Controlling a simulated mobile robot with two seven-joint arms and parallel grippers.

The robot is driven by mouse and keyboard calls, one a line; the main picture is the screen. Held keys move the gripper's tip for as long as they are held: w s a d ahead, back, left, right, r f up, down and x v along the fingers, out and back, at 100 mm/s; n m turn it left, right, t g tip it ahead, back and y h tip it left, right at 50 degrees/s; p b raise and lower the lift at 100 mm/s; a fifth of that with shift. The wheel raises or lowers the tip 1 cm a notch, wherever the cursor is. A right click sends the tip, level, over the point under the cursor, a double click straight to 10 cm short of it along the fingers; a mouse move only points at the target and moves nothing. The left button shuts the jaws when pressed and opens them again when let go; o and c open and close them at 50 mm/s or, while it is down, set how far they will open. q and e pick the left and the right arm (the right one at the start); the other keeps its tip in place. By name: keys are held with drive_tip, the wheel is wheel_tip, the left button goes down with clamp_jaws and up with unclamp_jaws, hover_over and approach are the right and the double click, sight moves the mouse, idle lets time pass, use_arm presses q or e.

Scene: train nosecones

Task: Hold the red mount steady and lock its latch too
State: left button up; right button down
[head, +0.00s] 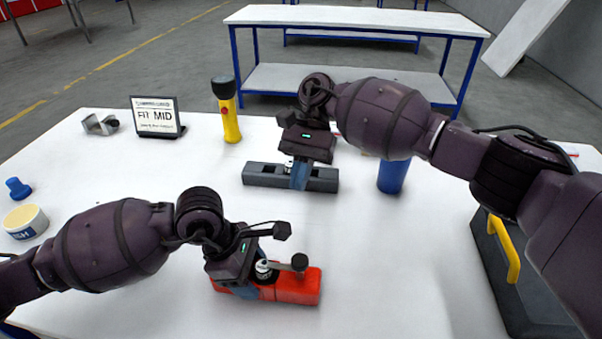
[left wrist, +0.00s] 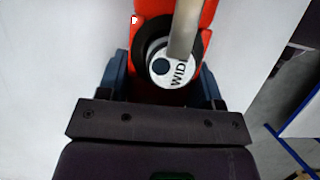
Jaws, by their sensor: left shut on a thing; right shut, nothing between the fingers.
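The red mount (head: 298,287) lies on the white table at the front, and it also shows in the left wrist view (left wrist: 205,12). A black-ringed round cap lettered "WID" (left wrist: 172,72) sits on it, with a metal latch lever (left wrist: 186,28) reaching over the cap. My left gripper (head: 245,291) is shut on the red mount, one finger on each side in the wrist view. My right gripper (head: 300,180) is shut and empty at the grey mount (head: 262,175); whether it touches is unclear.
A yellow torch (head: 230,115), a "FIT MID" sign (head: 156,117) and a metal bracket (head: 100,124) stand at the back. A blue cylinder (head: 392,177) is right of the grey mount. A cream tub (head: 25,221) is at left, a dark tray with yellow handle (head: 505,250) at right.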

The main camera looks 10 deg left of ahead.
use_arm(q)
drive_tip(key=o, duration=0.9)
drive_tip(key=shift+r, duration=0.15)
